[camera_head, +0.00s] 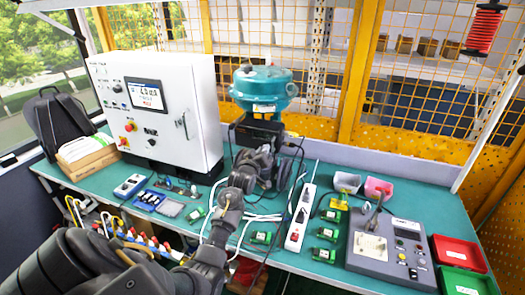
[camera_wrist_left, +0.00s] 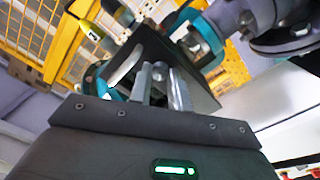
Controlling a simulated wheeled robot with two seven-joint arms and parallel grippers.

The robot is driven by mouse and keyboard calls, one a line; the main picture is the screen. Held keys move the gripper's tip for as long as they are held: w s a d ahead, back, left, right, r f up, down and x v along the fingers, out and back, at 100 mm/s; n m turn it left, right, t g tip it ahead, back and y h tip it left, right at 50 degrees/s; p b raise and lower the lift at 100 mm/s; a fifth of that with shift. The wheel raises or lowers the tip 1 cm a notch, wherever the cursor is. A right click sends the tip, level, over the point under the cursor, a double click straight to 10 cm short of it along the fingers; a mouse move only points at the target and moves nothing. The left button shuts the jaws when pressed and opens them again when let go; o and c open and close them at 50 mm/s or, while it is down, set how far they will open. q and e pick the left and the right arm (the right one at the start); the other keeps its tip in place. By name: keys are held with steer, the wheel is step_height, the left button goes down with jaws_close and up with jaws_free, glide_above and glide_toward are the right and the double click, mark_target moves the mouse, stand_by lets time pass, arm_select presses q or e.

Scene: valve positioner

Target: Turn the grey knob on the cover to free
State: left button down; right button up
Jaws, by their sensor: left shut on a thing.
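The teal valve actuator (camera_head: 263,86) stands at the back of the bench, with the black positioner (camera_head: 258,131) below it. My left gripper (camera_head: 268,160) reaches up to the positioner's front and hides much of it. In the left wrist view, the two fingers of my left gripper (camera_wrist_left: 161,92) point at the black cover (camera_wrist_left: 190,73). They are shut on the small grey knob (camera_wrist_left: 160,71), of which only a little shows between the fingertips. The knob's pointer and its markings cannot be made out. My right gripper is in neither view.
A white control cabinet (camera_head: 158,108) stands left of the valve. A white power strip (camera_head: 300,217), several green modules and a grey test panel (camera_head: 392,248) lie to the right. Red (camera_head: 459,252) and green trays sit at the right end. Cables cross the bench near my arm.

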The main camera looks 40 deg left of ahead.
arm_select(q)
steer(key=shift+n, duration=0.4)
steer(key=c, duration=1.3)
jaws_free()
steer(key=b+v, duration=0.3)
steer(key=v, duration=0.7)
steer(key=shift+s+d, duration=0.2)
steer(key=shift+s, duration=0.15)
